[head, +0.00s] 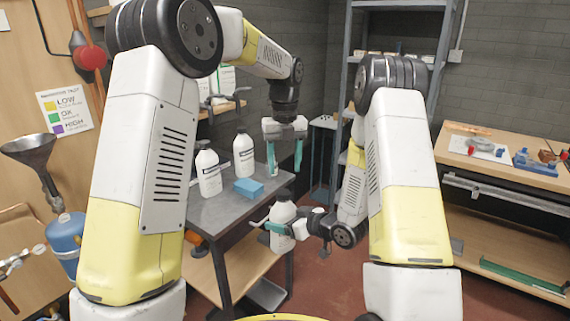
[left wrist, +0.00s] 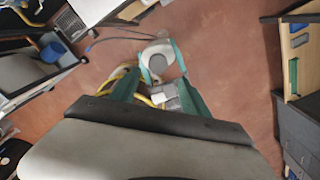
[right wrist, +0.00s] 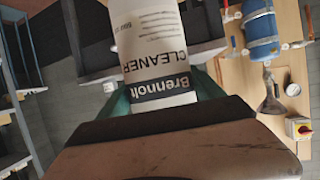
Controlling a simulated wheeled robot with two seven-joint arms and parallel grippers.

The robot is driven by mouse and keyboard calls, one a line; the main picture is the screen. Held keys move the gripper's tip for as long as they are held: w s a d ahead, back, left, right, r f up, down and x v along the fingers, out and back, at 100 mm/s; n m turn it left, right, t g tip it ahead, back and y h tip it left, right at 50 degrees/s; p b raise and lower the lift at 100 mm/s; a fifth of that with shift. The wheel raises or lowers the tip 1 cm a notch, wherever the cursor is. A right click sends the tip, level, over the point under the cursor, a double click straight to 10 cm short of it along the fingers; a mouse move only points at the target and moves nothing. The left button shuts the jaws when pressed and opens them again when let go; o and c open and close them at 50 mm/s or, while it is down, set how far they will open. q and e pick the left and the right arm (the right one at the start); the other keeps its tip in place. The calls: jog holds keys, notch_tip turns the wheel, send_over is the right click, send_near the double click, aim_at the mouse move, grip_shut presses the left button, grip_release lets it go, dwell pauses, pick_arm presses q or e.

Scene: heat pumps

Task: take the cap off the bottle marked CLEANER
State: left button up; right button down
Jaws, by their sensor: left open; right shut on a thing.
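The bottle marked CLEANER (right wrist: 160,60) is white with a dark label band, and its lettering is upside down in the right wrist view. My right gripper (head: 276,230) is shut on this bottle (head: 283,214) and holds it upright beside the grey table. The cap (head: 284,194) is at its top, small in the head view. My left gripper (head: 285,158) is open and empty, pointing down above the bottle with a gap between. In the left wrist view the bottle's rounded top (left wrist: 158,54) shows between the fingertips; cap detail is unclear.
Two similar white bottles (head: 208,172) (head: 243,156) and a blue block (head: 249,188) stand on the grey table (head: 222,212). A wooden bench (head: 510,171) with tools is at right. A funnel (head: 30,150) and blue tank (head: 66,235) are at left.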

aim_at(285, 191)
pick_arm(q)
notch_tip(285, 191, down, 8)
jog(key=shift+f, duration=0.1)
dwell(0.4)
